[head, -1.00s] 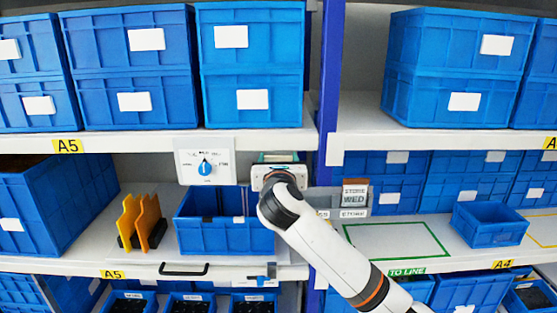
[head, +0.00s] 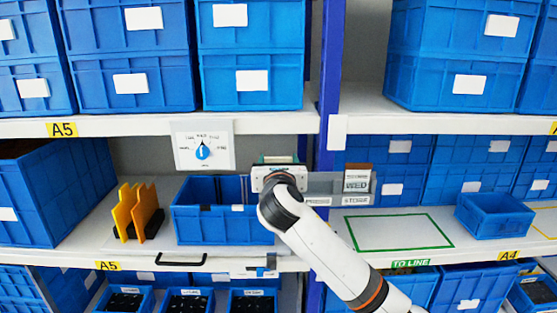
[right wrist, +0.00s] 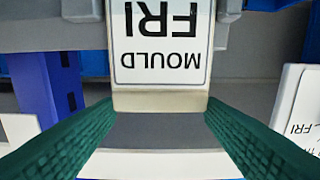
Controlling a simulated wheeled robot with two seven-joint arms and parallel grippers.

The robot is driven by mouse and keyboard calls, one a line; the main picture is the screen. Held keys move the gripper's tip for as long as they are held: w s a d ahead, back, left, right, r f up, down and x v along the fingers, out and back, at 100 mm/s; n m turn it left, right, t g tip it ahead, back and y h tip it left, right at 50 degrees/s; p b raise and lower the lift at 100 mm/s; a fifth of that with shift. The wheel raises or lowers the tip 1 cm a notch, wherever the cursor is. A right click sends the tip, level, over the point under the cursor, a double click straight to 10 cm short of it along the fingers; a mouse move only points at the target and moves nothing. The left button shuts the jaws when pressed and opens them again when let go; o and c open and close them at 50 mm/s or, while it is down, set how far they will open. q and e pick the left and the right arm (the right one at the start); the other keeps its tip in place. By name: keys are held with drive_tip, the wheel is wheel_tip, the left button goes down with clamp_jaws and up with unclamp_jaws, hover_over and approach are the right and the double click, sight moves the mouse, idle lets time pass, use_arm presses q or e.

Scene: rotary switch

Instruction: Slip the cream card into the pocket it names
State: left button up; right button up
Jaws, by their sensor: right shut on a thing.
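My right gripper (head: 280,165) is in front of the middle shelf, by the blue post; its arm hides its fingers in the head view. In the right wrist view the green fingers (right wrist: 160,108) are shut on the cream card (right wrist: 162,45), which reads "MOULD FRI" upside down. A grey rail (head: 325,185) lies right of the gripper, with labels that look like "PRESS" and "STORE". A card reading "WED" (head: 357,182) stands upright above the "STORE" label. Pockets behind my gripper are hidden. My left gripper is not in view.
A dial with a blue knob (head: 203,152) hangs under the upper shelf. A blue bin (head: 208,230) and yellow dividers (head: 130,212) are on the left. Another white card (right wrist: 300,115) marked "FRI" shows in the wrist view. A green-outlined area (head: 400,232) is empty.

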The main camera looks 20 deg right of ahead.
drive_tip(key=shift+f, duration=0.4)
drive_tip(key=o, duration=1)
drive_tip(key=shift+o, duration=0.2)
drive_tip(key=b+v, duration=0.3)
drive_tip(key=v, duration=0.9)
